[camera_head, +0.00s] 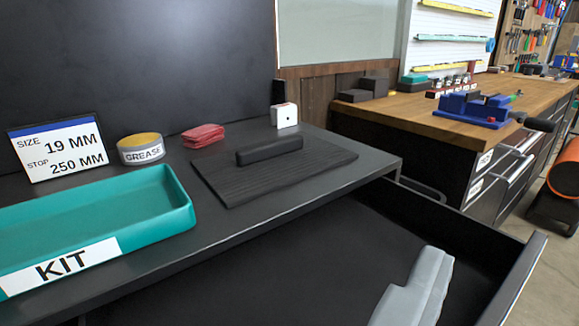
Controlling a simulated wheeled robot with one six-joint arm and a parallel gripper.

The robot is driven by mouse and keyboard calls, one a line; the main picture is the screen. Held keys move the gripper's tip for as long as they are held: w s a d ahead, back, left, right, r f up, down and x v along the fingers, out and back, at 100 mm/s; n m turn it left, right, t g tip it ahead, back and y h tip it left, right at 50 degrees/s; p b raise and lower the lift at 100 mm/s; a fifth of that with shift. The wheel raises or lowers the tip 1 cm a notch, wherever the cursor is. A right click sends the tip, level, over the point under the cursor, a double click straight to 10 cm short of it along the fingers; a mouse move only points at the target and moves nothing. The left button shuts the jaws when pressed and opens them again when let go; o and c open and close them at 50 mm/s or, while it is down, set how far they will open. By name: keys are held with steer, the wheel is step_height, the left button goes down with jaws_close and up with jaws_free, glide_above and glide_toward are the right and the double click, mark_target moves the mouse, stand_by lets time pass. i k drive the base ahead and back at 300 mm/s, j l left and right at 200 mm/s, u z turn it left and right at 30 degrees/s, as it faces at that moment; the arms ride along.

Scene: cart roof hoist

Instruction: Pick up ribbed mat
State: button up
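The ribbed mat (235,185) is a flat, dark grey rectangle with fine ridges. It lies on the dark bench top (330,198), right of the middle of the bench. A black rounded bar (268,150) rests on its back part and looks like a handle; I cannot tell if it is fixed to the mat. A light grey stepped piece at the bottom edge, right of centre, seems to be part of my gripper (415,292). It is apart from the mat, in front of it and over the open drawer. Its fingertips cannot be made out.
A teal KIT tray (186,208), a GREASE tin (141,149), red folded cloths (203,136) and a size sign (60,147) stand left. A white block (284,115) stands behind the mat. The open drawer (519,285) juts out in front. A wooden workbench (415,120) stands right.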

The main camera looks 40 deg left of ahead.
mark_target(238, 176)
steer(key=i+l+u, duration=0.1)
steer(key=u, duration=0.4)
steer(key=i+l+u, duration=0.15)
steer(key=u, duration=0.35)
steer(key=i+l+u, duration=0.1)
steer(key=u, duration=0.4)
steer(key=i+l+u, duration=0.15)
steer(key=l, duration=0.5)
steer(key=i+l+u, duration=0.15)
steer(key=l, duration=0.55)
steer(key=l+u, duration=0.15)
steer(key=l, duration=0.5)
